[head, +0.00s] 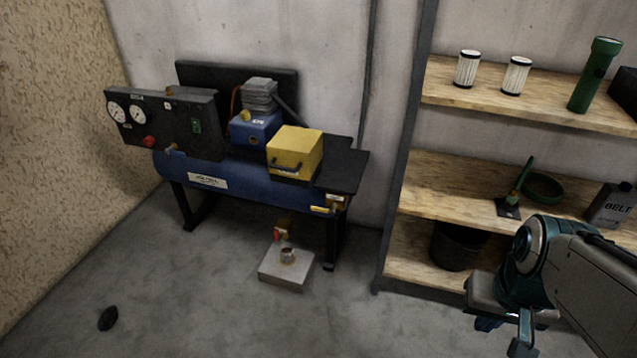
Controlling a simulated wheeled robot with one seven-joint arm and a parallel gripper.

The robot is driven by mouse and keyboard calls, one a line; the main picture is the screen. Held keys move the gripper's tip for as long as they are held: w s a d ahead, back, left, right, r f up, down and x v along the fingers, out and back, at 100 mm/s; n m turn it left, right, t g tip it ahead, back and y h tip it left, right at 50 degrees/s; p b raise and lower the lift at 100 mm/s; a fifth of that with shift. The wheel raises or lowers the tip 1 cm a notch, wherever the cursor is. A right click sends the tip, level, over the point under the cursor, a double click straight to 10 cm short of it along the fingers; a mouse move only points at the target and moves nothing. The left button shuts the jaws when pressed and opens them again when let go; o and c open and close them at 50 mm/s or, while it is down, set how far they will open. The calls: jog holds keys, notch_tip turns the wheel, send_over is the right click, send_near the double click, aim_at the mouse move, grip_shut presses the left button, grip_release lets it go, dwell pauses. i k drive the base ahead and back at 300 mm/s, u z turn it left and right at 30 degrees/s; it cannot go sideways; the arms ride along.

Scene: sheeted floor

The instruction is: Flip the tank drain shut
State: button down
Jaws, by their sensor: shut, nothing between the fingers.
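The blue compressor tank (250,181) lies on dark legs against the back wall. Its drain (285,223) is a small brass-coloured fitting under the tank, with a small red handle (280,235) on it. The handle's exact angle is too small to tell. My gripper (504,338) is at the lower right, shut and empty, pointing down. It is well to the right of the drain and apart from it.
A pale block (286,278) with a small metal cup (288,256) stands on the floor below the drain. Beside it is a tank leg (331,240). A wooden shelf rack (410,250) stands at right. A dark lump (108,318) lies at front left; the middle floor is clear.

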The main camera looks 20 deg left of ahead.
aim_at(277, 238)
jog(key=u, duration=1.25)
jog(key=k, duration=0.65)
jog(key=z, duration=0.55)
jog(key=i, duration=1.45)
jog(key=u, duration=0.6)
jog(key=i, duration=0.6)
jog(key=u, duration=0.5)
